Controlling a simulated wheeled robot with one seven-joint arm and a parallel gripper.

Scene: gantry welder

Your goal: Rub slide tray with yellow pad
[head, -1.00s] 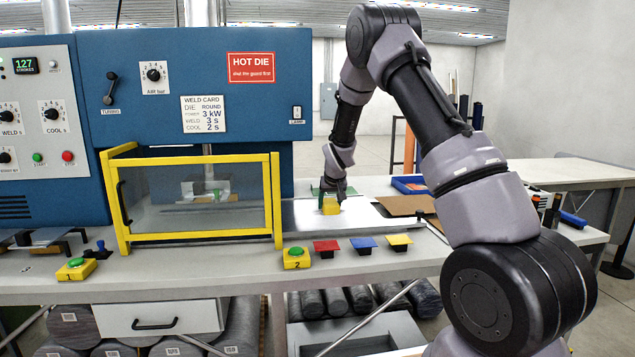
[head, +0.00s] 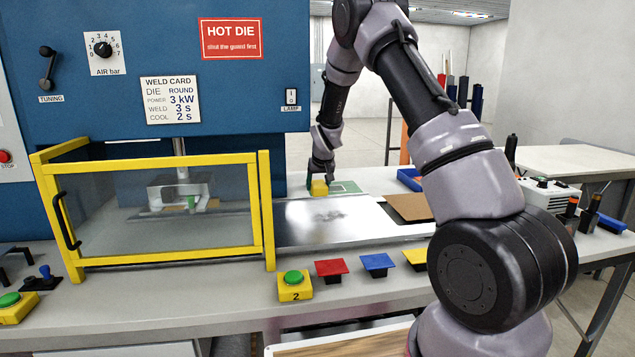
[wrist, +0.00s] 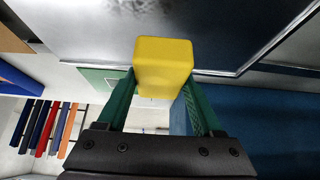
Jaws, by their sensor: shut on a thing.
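The yellow pad (head: 319,187) is held by my gripper (head: 320,178), which is shut on it. In the wrist view the pad (wrist: 164,65) sits between my gripper's green fingers (wrist: 165,100). The slide tray (head: 365,222) is a shiny metal plate on the bench, reaching left toward the guard; dark smudges show near its middle. The tray also fills the top of the wrist view (wrist: 100,30). The pad is at the tray's far edge, beside a green sheet (head: 345,187) with a pale outline. I cannot tell whether the pad touches the tray.
A yellow-framed clear guard (head: 160,215) stands left of the tray. A brown board (head: 408,207) and blue bin (head: 410,178) lie to the right.

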